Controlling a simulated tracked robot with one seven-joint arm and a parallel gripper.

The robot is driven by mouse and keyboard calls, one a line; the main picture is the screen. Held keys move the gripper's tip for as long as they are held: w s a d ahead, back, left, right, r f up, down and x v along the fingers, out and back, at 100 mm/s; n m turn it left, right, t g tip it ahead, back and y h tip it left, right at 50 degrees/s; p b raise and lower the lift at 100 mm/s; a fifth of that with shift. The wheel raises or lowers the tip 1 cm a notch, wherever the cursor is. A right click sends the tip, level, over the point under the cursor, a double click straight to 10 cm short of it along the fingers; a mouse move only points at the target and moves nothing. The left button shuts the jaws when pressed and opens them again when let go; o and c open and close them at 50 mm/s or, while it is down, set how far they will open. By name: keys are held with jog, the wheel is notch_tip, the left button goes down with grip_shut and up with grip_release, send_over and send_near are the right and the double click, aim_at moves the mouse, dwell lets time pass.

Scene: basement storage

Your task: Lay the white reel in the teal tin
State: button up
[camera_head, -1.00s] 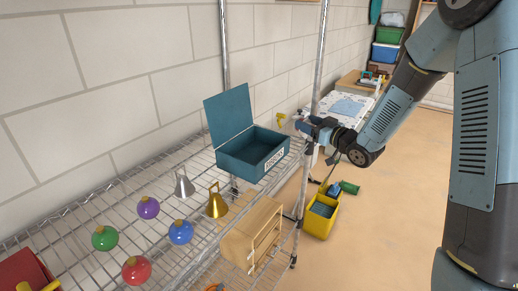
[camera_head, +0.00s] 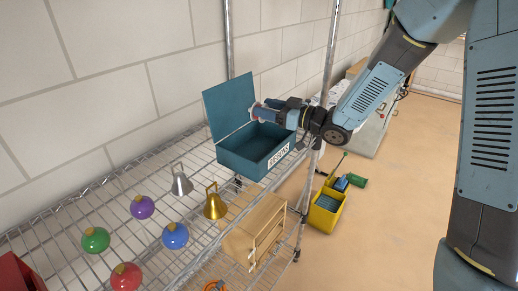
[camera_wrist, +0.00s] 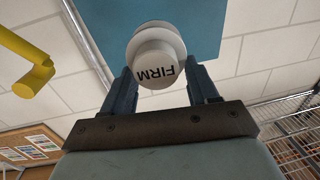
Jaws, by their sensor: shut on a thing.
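The teal tin (camera_head: 238,161) stands on the wire shelf with its lid (camera_head: 229,103) raised at the back and a white label on its front. My gripper (camera_head: 270,106) is over the tin's open top, near the right part of the lid. In the wrist view my gripper (camera_wrist: 160,88) is shut on the white reel (camera_wrist: 153,52), which bears the word FIRM and sits between the two fingers. The teal lid also shows behind the reel in the wrist view (camera_wrist: 205,22). In the head view the reel is small and partly hidden by the fingers.
Silver (camera_head: 181,182) and gold (camera_head: 215,204) bells and several coloured baubles, one blue (camera_head: 175,236), stand left of the tin. A shelf post (camera_head: 325,90) rises right of it. A wooden rack (camera_head: 257,232) is below. A yellow bucket (camera_head: 326,212) stands on the floor.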

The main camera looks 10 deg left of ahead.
jog(key=shift+f, duration=1.2)
jog(key=o, duration=1.2)
jog(key=shift+d, duration=0.15)
jog(key=v, duration=1.3)
jog(key=shift+d, duration=0.3)
jog(key=shift+s+f, duration=0.1)
